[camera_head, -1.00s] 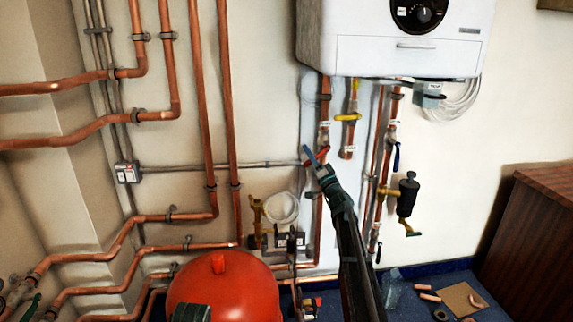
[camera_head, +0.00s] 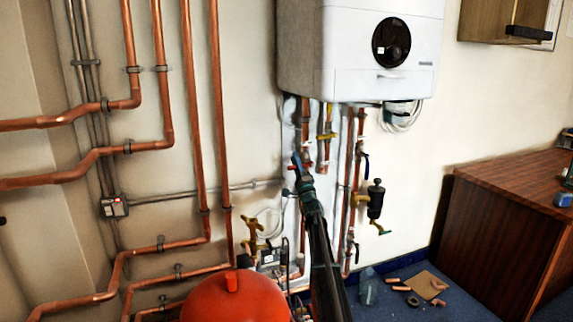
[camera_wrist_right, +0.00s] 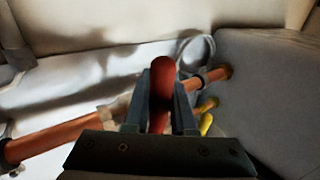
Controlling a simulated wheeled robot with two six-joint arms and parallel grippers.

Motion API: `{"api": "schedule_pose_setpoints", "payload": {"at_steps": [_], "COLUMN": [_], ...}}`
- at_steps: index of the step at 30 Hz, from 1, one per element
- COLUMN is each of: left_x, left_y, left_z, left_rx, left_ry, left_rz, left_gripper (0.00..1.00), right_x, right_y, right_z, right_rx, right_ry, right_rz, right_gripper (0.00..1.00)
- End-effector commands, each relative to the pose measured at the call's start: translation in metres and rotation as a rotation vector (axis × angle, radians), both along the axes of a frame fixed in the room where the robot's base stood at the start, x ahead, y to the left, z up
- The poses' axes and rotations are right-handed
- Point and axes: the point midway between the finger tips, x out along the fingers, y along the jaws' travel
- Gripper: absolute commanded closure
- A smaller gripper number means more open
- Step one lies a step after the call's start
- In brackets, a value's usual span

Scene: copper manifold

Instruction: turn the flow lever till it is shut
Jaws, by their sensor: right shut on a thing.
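The flow lever, with a red grip (camera_wrist_right: 162,75), stands between the two fingers of my right gripper (camera_wrist_right: 162,92) in the right wrist view. The fingers are shut on it from both sides, and its rounded end sticks out past the fingertips. In the head view my right gripper (camera_head: 298,163) is at the copper pipe below the white boiler, left of centre among the valves. Only a small bit of red shows beside the fingers there; the fingers and arm hide most of the lever. My left gripper is not in view.
The white boiler (camera_head: 360,50) hangs just above. A red tank (camera_head: 235,300) stands below left, and a wooden cabinet (camera_head: 515,225) stands at right.

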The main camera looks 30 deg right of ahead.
Motion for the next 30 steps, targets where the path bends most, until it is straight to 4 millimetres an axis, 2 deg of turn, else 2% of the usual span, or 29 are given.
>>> {"api": "schedule_pose_setpoints", "payload": {"at_steps": [4,15,16,18,30], "left_x": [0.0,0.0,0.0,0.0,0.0], "left_y": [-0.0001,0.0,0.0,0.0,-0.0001], "left_z": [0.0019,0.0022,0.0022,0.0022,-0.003], "left_rx": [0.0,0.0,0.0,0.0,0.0], "left_ry": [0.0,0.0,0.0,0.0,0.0], "left_rz": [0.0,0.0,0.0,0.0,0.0], "left_gripper": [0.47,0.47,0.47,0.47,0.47], "right_x": [0.0013,0.0017,0.0017,0.0018,-0.0041], "right_y": [-0.0089,-0.0102,-0.0102,-0.01,-0.0067], "right_z": [0.0025,0.0031,0.0031,0.0031,-0.0026], "right_rx": [0.024,0.028,0.028,0.027,0.024], "right_ry": [-0.009,-0.012,-0.012,-0.011,-0.008], "right_rz": [0.002,0.003,0.003,0.003,0.001], "right_gripper": [1.0,1.0,0.75,0.64,0.64]}}
